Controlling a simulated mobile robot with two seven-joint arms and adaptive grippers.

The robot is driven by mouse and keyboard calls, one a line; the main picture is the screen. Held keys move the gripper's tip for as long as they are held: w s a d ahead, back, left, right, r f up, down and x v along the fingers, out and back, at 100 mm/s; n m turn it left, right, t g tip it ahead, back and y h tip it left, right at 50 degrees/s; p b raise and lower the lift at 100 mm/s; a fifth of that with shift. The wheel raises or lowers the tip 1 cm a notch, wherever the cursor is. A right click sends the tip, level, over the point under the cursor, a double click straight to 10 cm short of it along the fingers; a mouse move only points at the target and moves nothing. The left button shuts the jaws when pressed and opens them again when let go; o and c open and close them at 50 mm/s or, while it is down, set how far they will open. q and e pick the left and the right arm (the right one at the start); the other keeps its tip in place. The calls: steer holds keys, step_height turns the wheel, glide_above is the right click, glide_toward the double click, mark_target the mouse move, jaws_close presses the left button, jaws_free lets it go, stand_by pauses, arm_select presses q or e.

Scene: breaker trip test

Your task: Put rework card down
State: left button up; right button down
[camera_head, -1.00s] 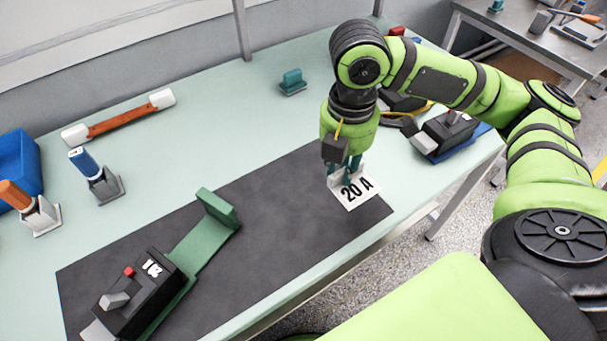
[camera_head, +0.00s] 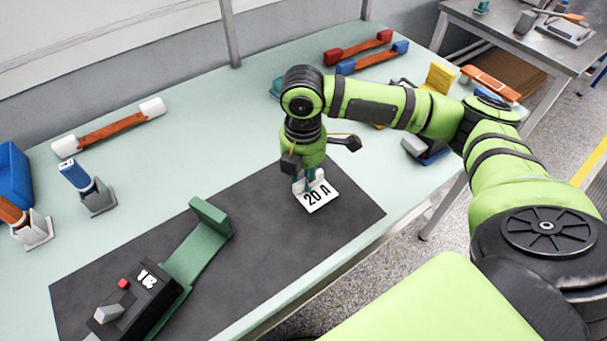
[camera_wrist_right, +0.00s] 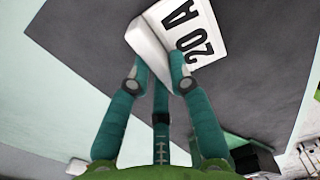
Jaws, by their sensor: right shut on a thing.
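The white rework card (camera_head: 318,198), marked "20 A", is a bent piece with a lettered face and a raised back flange. My right gripper (camera_head: 310,182) is shut on it over the right part of the dark mat (camera_head: 265,225). In the right wrist view, the teal fingers (camera_wrist_right: 160,82) sit against the flange of the card (camera_wrist_right: 195,35), and the mat spreads beyond it. Whether the card touches the mat or hangs just above it, I cannot tell. My left gripper is not in view.
A black breaker (camera_head: 135,298) on a green stand (camera_head: 200,250) occupies the mat's left part. A blue-topped switch (camera_head: 88,188) and an orange-topped one (camera_head: 30,226) stand at the left. A white-ended orange bar (camera_head: 108,126) lies behind. The mat's middle is clear.

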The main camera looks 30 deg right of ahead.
steer(key=shift+f, duration=0.15)
steer(key=c, duration=1.1)
jaws_free()
step_height(320, 180, up, 12)
steer(key=shift+r, duration=0.2)
